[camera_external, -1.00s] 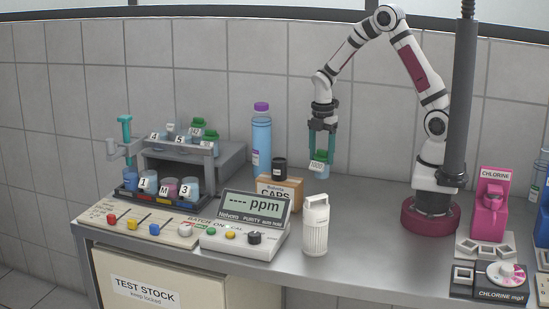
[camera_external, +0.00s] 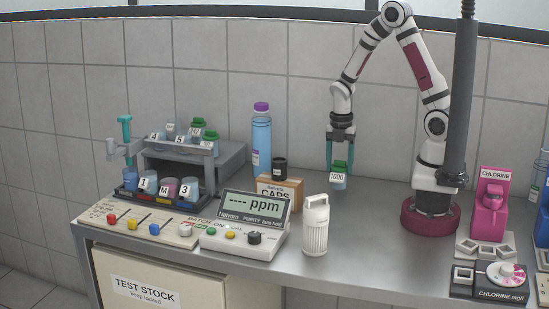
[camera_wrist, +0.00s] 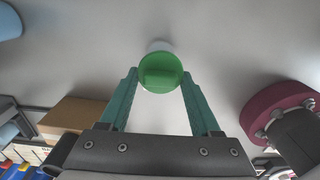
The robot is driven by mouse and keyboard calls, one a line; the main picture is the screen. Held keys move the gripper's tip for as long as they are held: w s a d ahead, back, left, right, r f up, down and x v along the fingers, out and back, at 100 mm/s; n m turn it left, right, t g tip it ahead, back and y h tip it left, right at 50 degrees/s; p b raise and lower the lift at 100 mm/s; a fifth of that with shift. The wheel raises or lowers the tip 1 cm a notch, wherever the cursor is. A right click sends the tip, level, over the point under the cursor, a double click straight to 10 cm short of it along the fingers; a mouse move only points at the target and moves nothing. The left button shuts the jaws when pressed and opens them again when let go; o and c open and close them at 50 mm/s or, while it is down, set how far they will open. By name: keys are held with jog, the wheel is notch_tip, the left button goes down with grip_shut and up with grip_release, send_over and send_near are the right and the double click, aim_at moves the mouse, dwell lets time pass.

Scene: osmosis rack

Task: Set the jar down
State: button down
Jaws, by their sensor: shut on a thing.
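The jar (camera_external: 339,182) has a green cap and a white label reading 1000. My gripper (camera_external: 340,163) points down and is shut on the jar, with a teal finger on either side. In the external view the jar hangs upright near the bench top, right of the caps box; I cannot tell whether its base touches the bench. In the wrist view the jar's green cap (camera_wrist: 160,72) sits between the fingertips, and a pale part of its body shows just beyond the cap.
The caps box (camera_external: 281,190) with a dark pot on it stands left of the jar. A white ribbed bottle (camera_external: 315,227) stands in front, beside the ppm meter (camera_external: 247,226). A rack (camera_external: 197,158) with several jars is at the left. Bare bench (camera_external: 375,220) lies around the jar.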

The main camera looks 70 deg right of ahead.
aim_at(341, 168)
jog(key=shift+f, duration=0.65)
jog(key=shift+f, duration=0.1)
jog(key=shift+c, duration=0.5)
grip_release()
notch_tip(341, 168, up, 12)
jog(key=s+a+r+m+y, duration=0.1)
jog(key=s+a+r+m, duration=0.1)
jog(key=s+a+m, duration=0.5)
jog(key=s+a+r+m, duration=0.2)
jog(key=s+a+m, duration=0.4)
jog(key=m, duration=1)
jog(key=s, duration=0.3)
jog(key=shift+a+r+m+y, duration=0.3)
jog(key=shift+a+r+y, duration=0.05)
jog(key=shift+y, duration=0.05)
jog(key=shift+s, duration=0.1)
